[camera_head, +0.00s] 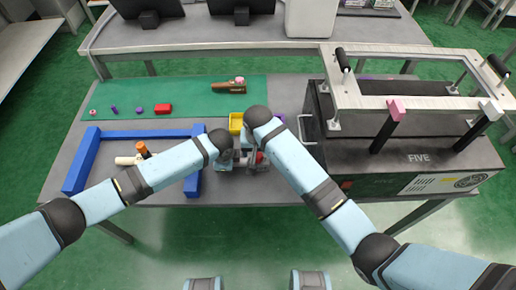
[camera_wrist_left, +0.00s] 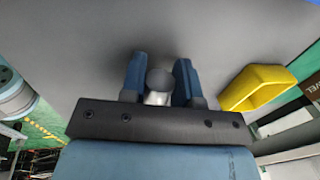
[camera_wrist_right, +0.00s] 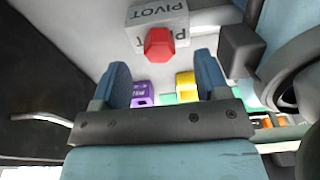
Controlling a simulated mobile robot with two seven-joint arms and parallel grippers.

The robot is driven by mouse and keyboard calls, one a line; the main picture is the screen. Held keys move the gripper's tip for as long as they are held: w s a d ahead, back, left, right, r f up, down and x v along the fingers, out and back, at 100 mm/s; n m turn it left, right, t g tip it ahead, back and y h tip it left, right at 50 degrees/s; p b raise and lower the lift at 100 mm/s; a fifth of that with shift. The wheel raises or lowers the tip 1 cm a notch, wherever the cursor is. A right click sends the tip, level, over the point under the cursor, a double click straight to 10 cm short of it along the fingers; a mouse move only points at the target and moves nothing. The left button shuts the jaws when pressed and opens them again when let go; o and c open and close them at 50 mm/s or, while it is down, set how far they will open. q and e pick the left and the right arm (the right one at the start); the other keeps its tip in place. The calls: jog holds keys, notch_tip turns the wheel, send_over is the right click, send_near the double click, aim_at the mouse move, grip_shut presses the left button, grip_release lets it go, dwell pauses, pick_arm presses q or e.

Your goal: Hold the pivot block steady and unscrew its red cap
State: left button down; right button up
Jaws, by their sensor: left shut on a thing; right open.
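The pivot block (camera_wrist_right: 158,18) is a pale grey box lettered PIVOT, at the top of the right wrist view. Its red faceted cap (camera_wrist_right: 160,43) faces my right gripper and also shows in the head view (camera_head: 259,158). My right gripper (camera_wrist_right: 162,80) is open, with the cap ahead of and between its fingertips, apart from them. My left gripper (camera_wrist_left: 160,72) is shut on a piece with a dark grey round end and a pale part, seemingly the pivot block. Its dark body shows beside the block in the right wrist view. My arms hide much of this in the head view.
A yellow bin (camera_head: 236,122) stands just behind the grippers. A large dark case (camera_head: 420,157) closes off the right. The green mat (camera_head: 200,92) has free room.

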aim_at(258, 155)
jog(key=shift+f, duration=0.15)
jog(key=shift+f, duration=1.35)
jog(key=c, duration=1.2)
jog(key=n, duration=0.4)
jog(key=shift+y, duration=0.3)
jog(key=n, duration=0.4)
jog(key=shift+r, duration=0.5)
jog(key=shift+r, duration=0.5)
